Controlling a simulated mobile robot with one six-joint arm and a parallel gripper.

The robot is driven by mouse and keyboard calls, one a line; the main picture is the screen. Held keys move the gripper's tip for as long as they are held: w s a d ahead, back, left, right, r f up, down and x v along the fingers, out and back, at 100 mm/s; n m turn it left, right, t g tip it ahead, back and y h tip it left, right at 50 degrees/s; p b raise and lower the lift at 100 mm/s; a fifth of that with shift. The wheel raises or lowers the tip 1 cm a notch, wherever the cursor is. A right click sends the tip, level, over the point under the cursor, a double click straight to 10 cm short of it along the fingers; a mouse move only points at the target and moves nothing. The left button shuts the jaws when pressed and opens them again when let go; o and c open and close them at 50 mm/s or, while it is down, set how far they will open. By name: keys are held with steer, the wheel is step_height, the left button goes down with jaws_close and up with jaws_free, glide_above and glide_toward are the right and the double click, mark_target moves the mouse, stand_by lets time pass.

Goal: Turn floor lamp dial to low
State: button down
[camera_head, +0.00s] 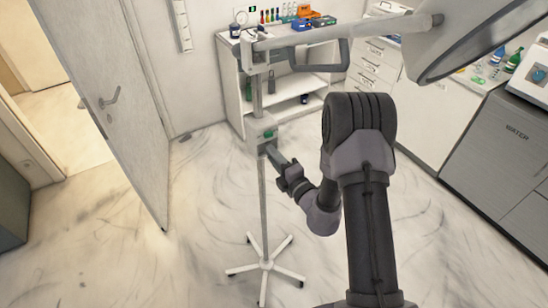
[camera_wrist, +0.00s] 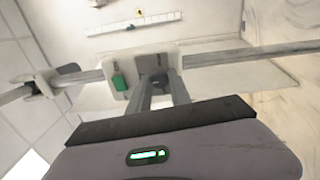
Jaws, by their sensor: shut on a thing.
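The floor lamp (camera_head: 262,195) stands on a white star-shaped foot, with a thin upright pole and a big round head at upper right. A pale control box (camera_head: 258,131) with a green part sits midway up the pole. In the wrist view the control box (camera_wrist: 138,57) carries a green switch (camera_wrist: 119,82) and a dark grey dial (camera_wrist: 158,73). My gripper (camera_head: 269,150) reaches the box from the lower right. In the wrist view my gripper (camera_wrist: 160,86) is shut on the dial, its fingers partly covering it. The dial's setting marks cannot be read.
A door (camera_head: 105,95) stands open at left. A white shelf unit (camera_head: 290,100) with bottles and coloured bins is behind the lamp. Counters and a grey cabinet marked WATER (camera_head: 510,140) line the right. The marble floor around the lamp's foot is clear.

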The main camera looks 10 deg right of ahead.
steer(key=shift+f+n+b, duration=0.1)
steer(key=shift+n+b, duration=3.8)
steer(key=shift+n, duration=4.7)
steer(key=c, duration=1.2)
jaws_free()
